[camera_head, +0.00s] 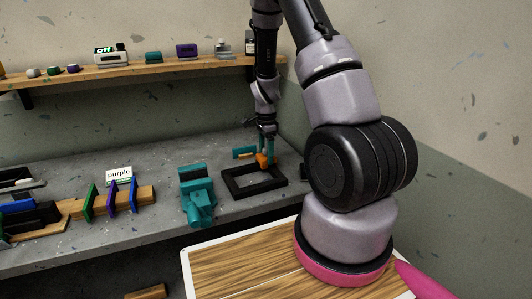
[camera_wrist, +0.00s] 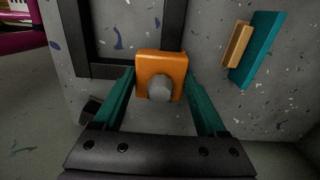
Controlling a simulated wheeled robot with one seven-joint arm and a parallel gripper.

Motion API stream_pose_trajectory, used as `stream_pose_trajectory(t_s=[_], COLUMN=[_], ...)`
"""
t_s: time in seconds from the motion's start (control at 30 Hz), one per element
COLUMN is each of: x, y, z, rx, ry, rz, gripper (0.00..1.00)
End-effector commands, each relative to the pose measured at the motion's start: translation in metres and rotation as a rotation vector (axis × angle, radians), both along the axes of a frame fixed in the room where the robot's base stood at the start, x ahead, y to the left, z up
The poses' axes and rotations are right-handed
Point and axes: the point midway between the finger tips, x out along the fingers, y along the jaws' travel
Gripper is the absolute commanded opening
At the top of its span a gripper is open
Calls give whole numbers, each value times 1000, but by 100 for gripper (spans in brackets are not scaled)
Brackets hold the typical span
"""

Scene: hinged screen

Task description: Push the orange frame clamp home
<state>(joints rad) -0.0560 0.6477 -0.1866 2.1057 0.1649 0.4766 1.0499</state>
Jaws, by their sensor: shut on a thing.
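The orange frame clamp (camera_wrist: 161,68) is a small orange block with a grey round knob, seen in the wrist view between the teal fingers of my gripper (camera_wrist: 160,92). The fingers are shut on it from both sides. In the head view the orange clamp (camera_head: 262,159) shows at the far side of the black frame (camera_head: 254,197), below my gripper (camera_head: 267,150). The black frame (camera_wrist: 108,70) lies flat on the grey bench, and the clamp is at its bar in the wrist view. I cannot tell how far the clamp is seated on it.
A teal vise (camera_head: 197,195) stands left of the frame. A teal and wooden piece (camera_wrist: 252,48) lies beside the frame. A wooden rack (camera_head: 140,196) with coloured panels and a "purple" sign (camera_head: 119,174) is further left. A shelf (camera_head: 130,74) with small items runs above the bench.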

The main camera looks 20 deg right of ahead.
Motion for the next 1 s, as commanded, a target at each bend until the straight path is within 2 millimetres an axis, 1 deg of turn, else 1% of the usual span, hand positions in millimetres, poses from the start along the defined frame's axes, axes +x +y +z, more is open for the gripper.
stream_pose_trajectory(t_s=[0.4,0.6,0.63,0.67,0.7,1.0], x=[0,0,0,0,0,0], y=[0,0,0,0,0,0], z=[-8,-9,-9,-9,-9,-9], rx=[0,0,0,0,0,0], ry=[0,0,0,0,0,0], rz=[0,0,0,0,0,0], gripper=[19,19,86,97,100,100])
